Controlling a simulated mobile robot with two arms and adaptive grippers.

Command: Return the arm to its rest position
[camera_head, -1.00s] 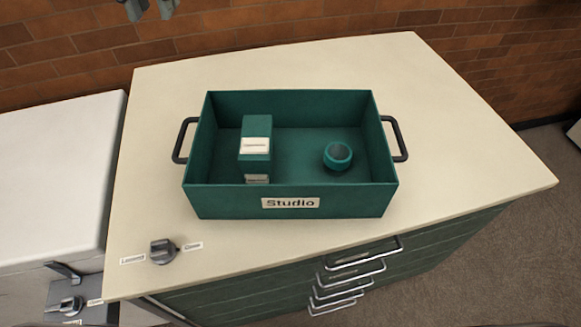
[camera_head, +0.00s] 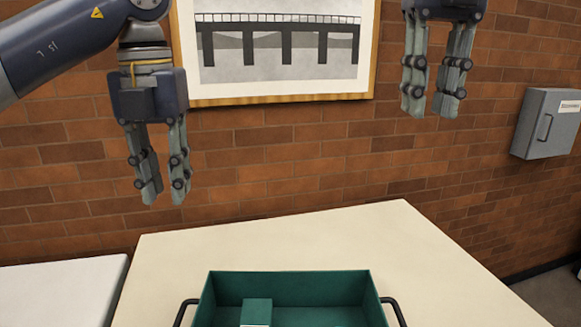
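My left gripper (camera_head: 165,200) hangs fingers-down at the upper left, in front of the brick wall. Its fingers are apart with nothing between them. My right gripper (camera_head: 431,112) hangs fingers-down at the upper right. Its fingers are also apart and empty. Both grippers are well above the cream tabletop (camera_head: 290,238) and touch nothing.
A green open box (camera_head: 290,284) with black side handles stands on the tabletop, cut off by the bottom edge. A smaller green box (camera_head: 257,309) is inside it. A framed bridge picture (camera_head: 278,70) and a grey wall cabinet (camera_head: 545,125) hang on the brick wall. A white surface (camera_head: 60,290) lies left.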

